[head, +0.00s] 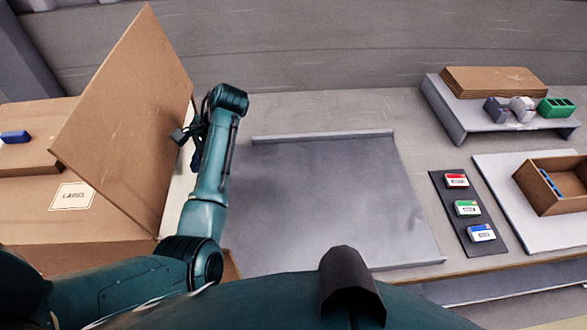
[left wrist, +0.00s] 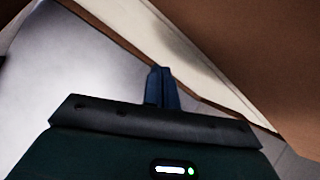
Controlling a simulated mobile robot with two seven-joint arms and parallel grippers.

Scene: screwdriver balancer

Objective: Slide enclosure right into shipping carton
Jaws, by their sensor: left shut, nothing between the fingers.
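The brown shipping carton (head: 100,225) stands at the left of the head view, with a label on it and a large flap (head: 130,120) standing up at a tilt. A cream-white surface, seemingly the enclosure (head: 177,203), shows as a narrow strip behind the flap's right edge. In the left wrist view the cream surface (left wrist: 190,50) runs diagonally beside brown cardboard (left wrist: 270,70). My left gripper (head: 181,137) is at the flap's right edge; its fingers (left wrist: 161,76) are together and empty, close to the cream surface. The flap hides most of the enclosure. My right gripper is out of view.
A bare grey work surface (head: 320,200) with a raised back bar lies right of my left arm. Further right are a dark strip (head: 467,220) with colored boxes, an open brown box (head: 550,200), and a grey shelf (head: 460,115) with flat cardboard and small parts.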

